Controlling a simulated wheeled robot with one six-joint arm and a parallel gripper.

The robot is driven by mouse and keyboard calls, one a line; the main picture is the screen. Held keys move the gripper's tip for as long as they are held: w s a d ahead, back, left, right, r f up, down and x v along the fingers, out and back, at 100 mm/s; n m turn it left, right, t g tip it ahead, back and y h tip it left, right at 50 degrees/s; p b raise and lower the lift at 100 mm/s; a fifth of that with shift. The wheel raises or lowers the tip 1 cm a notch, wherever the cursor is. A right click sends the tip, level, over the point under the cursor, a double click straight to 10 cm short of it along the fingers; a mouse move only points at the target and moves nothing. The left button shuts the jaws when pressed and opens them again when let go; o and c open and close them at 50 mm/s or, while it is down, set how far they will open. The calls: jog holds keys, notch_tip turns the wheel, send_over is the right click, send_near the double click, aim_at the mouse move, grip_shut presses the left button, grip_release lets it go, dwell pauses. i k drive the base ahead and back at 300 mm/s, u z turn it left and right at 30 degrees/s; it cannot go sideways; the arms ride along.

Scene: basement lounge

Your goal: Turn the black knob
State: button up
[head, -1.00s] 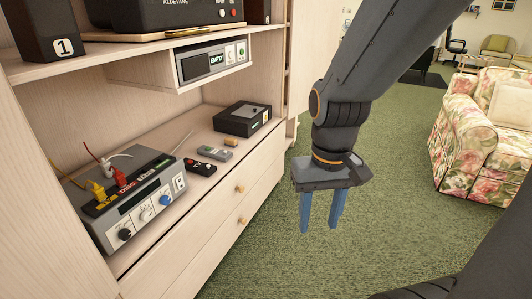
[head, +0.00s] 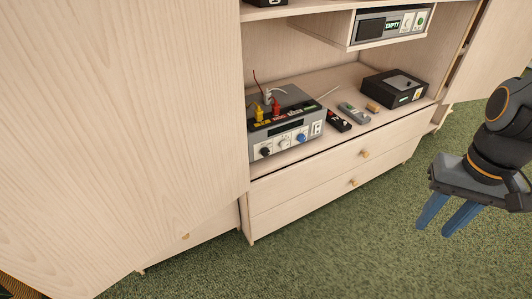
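The black knob (head: 265,152) is at the left end of the front panel of a grey box (head: 308,103). A white knob (head: 283,145) and a blue knob (head: 302,137) sit to its right on the same panel. The box stands on the lower shelf of a wooden cabinet. My gripper (head: 449,220) hangs at the right of the head view, well apart from the box. Its two blue fingers point down with a gap between them, and nothing is between them.
Yellow and red plugs with cables stand on the box top. Small devices (head: 338,121) and a black box (head: 395,88) lie to its right. A large wooden panel (head: 120,120) fills the left. Drawers with knobs (head: 365,153) are below. Green carpet (head: 330,250) in front is clear.

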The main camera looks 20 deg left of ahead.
aim_at(265, 152)
jog(key=z, duration=0.5)
jog(key=k, duration=0.15)
jog(key=u, duration=1.05)
jog(key=i, duration=0.3)
jog(key=u, duration=0.65)
